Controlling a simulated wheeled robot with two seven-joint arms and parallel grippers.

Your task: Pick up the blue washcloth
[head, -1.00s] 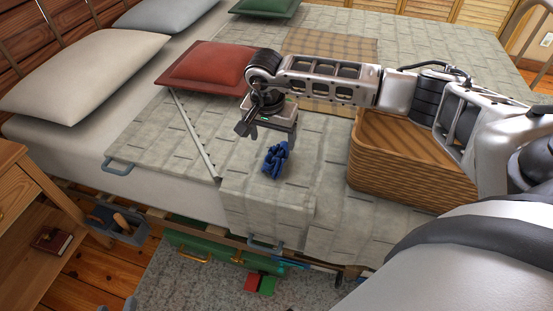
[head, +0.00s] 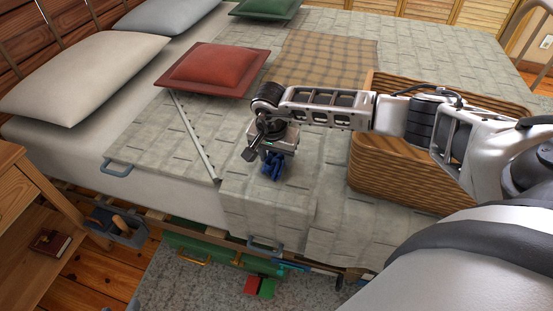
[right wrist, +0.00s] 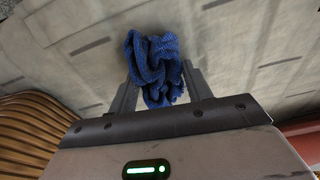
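The blue washcloth (head: 272,167) is a crumpled dark blue bundle on the grey-green quilt of the bed. My right gripper (head: 273,157) points down over it and partly hides it in the head view. In the right wrist view the washcloth (right wrist: 155,66) lies between the two spread fingers of the right gripper (right wrist: 159,78), one on each side. The fingers are apart; whether they touch the cloth's sides I cannot tell. The cloth appears to rest on the quilt. My left gripper is not in view.
A wicker basket (head: 385,170) stands on the bed right of the washcloth, partly behind my right arm. A red cushion (head: 213,68) lies farther back to the left. A thin ruler-like strip (head: 194,135) lies left of the cloth. The quilt's front edge is close.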

